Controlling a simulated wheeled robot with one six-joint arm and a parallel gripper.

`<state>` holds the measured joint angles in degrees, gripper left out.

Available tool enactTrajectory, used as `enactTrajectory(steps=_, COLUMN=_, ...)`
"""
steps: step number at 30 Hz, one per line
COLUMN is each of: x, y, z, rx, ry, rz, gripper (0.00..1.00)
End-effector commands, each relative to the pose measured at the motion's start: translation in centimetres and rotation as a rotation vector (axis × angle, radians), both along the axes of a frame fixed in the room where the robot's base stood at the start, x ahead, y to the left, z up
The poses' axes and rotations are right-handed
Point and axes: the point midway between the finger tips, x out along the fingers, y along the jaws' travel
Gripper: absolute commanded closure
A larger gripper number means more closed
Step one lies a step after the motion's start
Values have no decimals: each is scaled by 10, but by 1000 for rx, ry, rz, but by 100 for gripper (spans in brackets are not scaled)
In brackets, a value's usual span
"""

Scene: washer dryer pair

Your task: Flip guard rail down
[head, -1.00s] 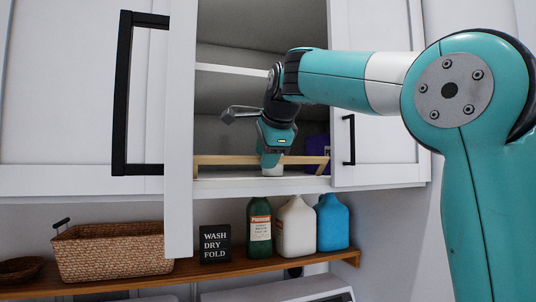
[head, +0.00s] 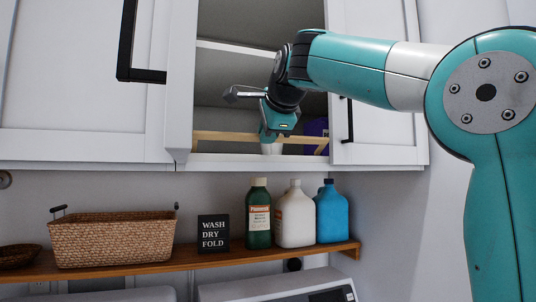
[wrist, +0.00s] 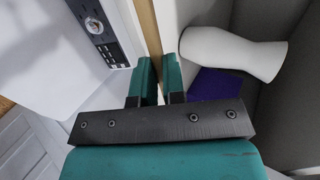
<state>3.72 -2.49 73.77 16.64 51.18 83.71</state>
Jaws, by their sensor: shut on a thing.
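The guard rail (head: 228,137) is a thin light wooden bar across the front of the open upper cabinet, a little above its floor (head: 225,158). A short wooden piece slants down at its right end. My gripper (head: 268,138) reaches down onto the rail near its middle. In the wrist view, the rail (wrist: 148,30) runs between the two teal fingers, and my gripper (wrist: 158,82) is shut on it. The fingers hide the gripped part.
A white rounded item (wrist: 230,52) and a purple item (head: 316,130) stand inside the cabinet behind the rail. The left door (head: 180,90) stands open. Below, a wooden shelf (head: 190,258) holds a basket (head: 115,240), a sign (head: 213,233) and several bottles (head: 295,218).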

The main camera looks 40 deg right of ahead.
Motion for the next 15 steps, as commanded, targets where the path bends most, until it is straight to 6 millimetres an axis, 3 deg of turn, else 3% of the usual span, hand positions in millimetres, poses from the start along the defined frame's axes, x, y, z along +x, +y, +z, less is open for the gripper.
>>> enactTrajectory(steps=1, x=-2, y=1, z=-18, rx=-10, ry=-40, rz=1, gripper=100)
enactTrajectory(steps=15, x=-11, y=4, z=-37, rx=-107, ry=-375, rz=2, gripper=100)
